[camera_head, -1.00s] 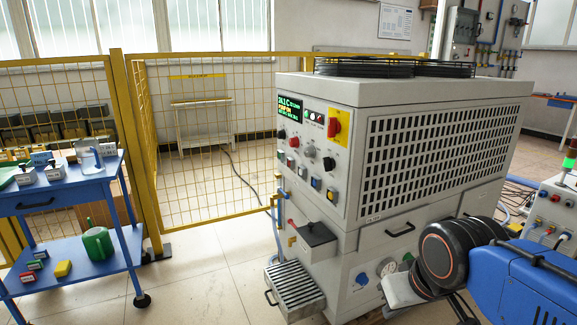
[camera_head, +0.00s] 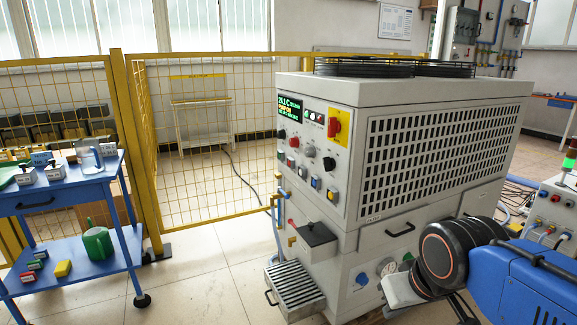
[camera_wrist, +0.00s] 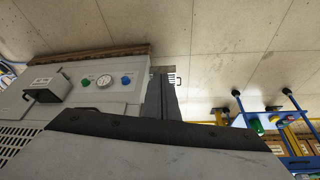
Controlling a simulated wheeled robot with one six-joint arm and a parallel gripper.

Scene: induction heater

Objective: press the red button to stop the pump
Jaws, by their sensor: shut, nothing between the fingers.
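A red button (camera_head: 294,142) sits on the left-facing control panel (camera_head: 345,185) of the grey machine, below the green-lit display (camera_head: 290,109). A larger red rotary switch (camera_head: 334,124) on a yellow plate is to its upper right. In the head view my arm is at the lower right, well away from the red button; my fingertips cannot be made out there. In the wrist view my gripper (camera_wrist: 168,85) is shut and empty, its dark fingers in front of the machine's lower part and the floor. The red button cannot be made out in the wrist view.
Black, grey, white and blue controls surround the red button. A dark-lidded box (camera_head: 316,236) and a slatted tray (camera_head: 294,285) jut out below the panel. A blue cart (camera_head: 75,190) and yellow mesh fence (camera_head: 205,150) stand left. Floor between cart and machine is clear.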

